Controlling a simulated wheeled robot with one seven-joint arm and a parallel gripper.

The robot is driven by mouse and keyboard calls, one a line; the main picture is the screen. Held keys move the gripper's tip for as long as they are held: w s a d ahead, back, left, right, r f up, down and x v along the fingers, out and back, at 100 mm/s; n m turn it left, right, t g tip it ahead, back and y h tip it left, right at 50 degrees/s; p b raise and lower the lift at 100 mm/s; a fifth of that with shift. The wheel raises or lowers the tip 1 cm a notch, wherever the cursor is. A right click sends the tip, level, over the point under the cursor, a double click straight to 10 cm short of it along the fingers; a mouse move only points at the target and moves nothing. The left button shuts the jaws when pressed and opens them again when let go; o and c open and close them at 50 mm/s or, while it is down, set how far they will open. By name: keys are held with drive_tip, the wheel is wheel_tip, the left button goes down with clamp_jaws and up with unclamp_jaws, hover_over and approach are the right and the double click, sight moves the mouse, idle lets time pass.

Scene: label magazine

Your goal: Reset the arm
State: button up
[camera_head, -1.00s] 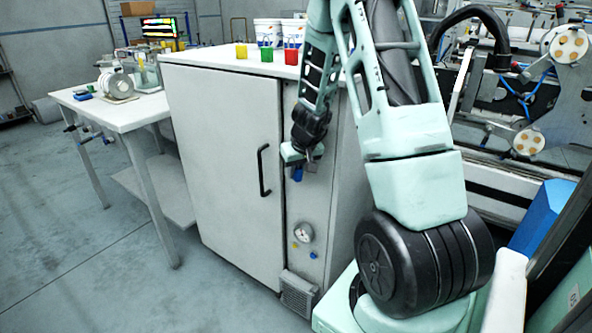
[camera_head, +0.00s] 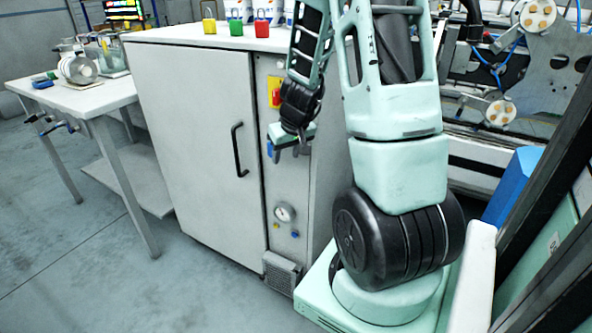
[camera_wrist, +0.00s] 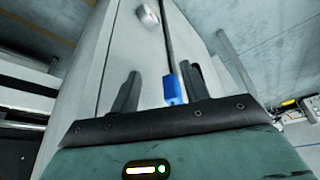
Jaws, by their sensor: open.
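My gripper (camera_head: 288,150) hangs from my pale green arm in front of the white cabinet (camera_head: 190,140), at the narrow panel right of its door. In the wrist view my gripper (camera_wrist: 160,92) shows two dark fingers standing apart with nothing held between them. A small blue part (camera_wrist: 172,90) on the cabinet shows beyond the fingers, near the right one. I cannot tell how far it is from them.
The cabinet has a black door handle (camera_head: 239,149) and a gauge (camera_head: 284,212). A white side table (camera_head: 90,98) is at left, a machine (camera_head: 520,70) at right. Floor at lower left is clear.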

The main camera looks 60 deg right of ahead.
drive_tip(key=s+a+b, duration=0.2)
drive_tip(key=s+a, duration=0.1)
drive_tip(key=s, duration=0.2)
drive_tip(key=shift+s, duration=0.25)
drive_tip(key=w+a+r+n+y+p, duration=0.1)
drive_tip(key=a+r+n+p, duration=0.15)
drive_tip(key=a, duration=0.65)
drive_tip(key=w+a+r+n+g+y+p, duration=0.1)
drive_tip(key=a+r+n+y, duration=0.15)
drive_tip(key=a, duration=0.65)
drive_tip(key=w+a+r+n+y+p, duration=0.1)
drive_tip(key=a+r+n+p, duration=0.15)
drive_tip(key=a, duration=0.65)
drive_tip(key=s+a+r+n+g+h+p, duration=0.1)
drive_tip(key=s+a+r+n, duration=0.1)
drive_tip(key=s+a, duration=0.4)
drive_tip(key=s+a+r+n+g+h+p, duration=0.1)
drive_tip(key=s+a+r+n+g+p, duration=0.1)
drive_tip(key=s+a, duration=0.5)
wheel_tip(320, 180, up, 2)
drive_tip(key=shift+s+a+r+n, duration=0.2)
drive_tip(key=shift+s+n, duration=0.45)
drive_tip(key=shift+s, duration=0.15)
